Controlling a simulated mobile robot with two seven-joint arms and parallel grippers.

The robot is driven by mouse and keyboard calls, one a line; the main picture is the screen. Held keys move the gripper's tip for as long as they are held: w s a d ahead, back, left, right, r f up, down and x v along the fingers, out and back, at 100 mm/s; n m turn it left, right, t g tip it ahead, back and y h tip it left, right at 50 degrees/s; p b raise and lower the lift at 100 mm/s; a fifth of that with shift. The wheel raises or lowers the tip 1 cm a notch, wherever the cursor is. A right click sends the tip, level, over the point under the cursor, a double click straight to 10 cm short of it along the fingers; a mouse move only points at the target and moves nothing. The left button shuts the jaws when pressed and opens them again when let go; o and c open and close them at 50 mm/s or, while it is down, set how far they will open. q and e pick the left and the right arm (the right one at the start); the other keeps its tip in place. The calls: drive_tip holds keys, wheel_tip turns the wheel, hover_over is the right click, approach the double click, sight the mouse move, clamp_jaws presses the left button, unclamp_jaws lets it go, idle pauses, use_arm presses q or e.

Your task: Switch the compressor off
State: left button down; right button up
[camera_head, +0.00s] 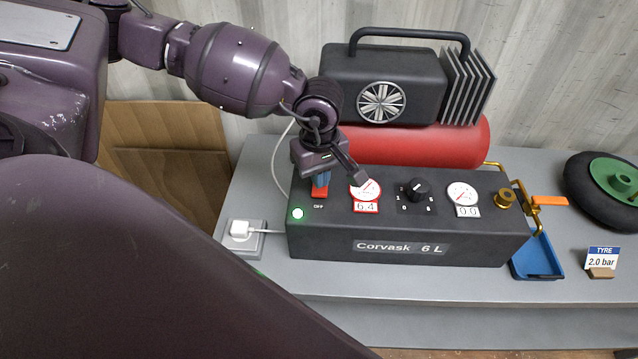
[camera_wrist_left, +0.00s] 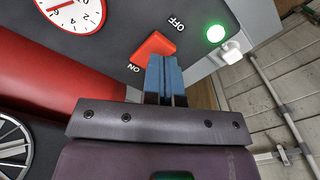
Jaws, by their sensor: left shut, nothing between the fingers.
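The compressor's black control box (camera_head: 420,225) stands on the grey bench, labelled "Corvask 6 L". Its red rocker switch (camera_head: 319,191) is at the left of the top panel, with OFF on its front side. The switch also shows in the left wrist view (camera_wrist_left: 154,46), between the words OFF and ON. A green lamp (camera_head: 297,213) beside it is lit. My left gripper (camera_head: 320,183) is shut and empty, its blue fingertips pointing down at the switch's ON side. In the left wrist view the fingertips (camera_wrist_left: 164,66) overlap the switch's edge; I cannot tell whether they touch. My right gripper is not in view.
The red tank (camera_head: 440,145) and black motor (camera_head: 385,75) stand behind the box. A left gauge (camera_head: 366,188) reads 6.4, a right gauge (camera_head: 462,194) 0.0. A knob (camera_head: 419,187) sits between them. A plug (camera_head: 240,229) is left, a blue tray (camera_head: 536,257) and a wheel (camera_head: 605,190) right.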

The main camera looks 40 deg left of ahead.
use_arm(q)
drive_tip(key=shift+f, duration=0.1)
drive_tip(key=shift+f+b, duration=0.3)
idle(0.4)
drive_tip(key=shift+f, duration=0.15)
drive_tip(key=shift+f, duration=0.2)
drive_tip(key=shift+b, duration=0.3)
drive_tip(key=shift+f, duration=0.15)
